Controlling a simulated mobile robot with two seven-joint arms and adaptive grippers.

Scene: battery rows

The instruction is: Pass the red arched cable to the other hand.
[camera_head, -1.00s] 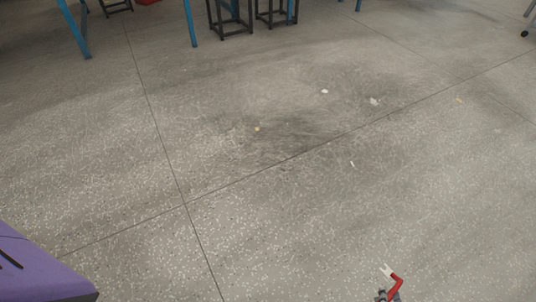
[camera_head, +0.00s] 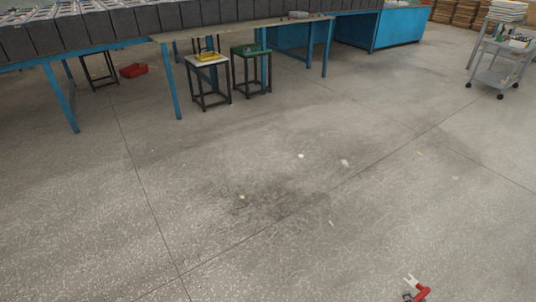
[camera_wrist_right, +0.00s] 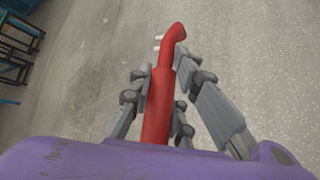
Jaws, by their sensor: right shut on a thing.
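The red arched cable (camera_wrist_right: 159,104) is in the right wrist view, a thick red sleeve with a bent end and pale metal tips. My right gripper (camera_wrist_right: 169,84) is shut on it, with grey fingers on both sides of the sleeve. The cable also shows at the bottom right of the head view (camera_head: 422,292), held above the floor, with a light forked tip. Only a little of the right gripper (camera_head: 408,297) shows there. My left gripper is not in either view.
Open speckled floor (camera_head: 250,200) fills most of the head view. A blue-legged bench (camera_head: 240,31) stands at the back, with a white-topped stool (camera_head: 207,62) and a green-topped stool (camera_head: 250,51) beside it. A grey cart (camera_head: 497,78) stands at the far right.

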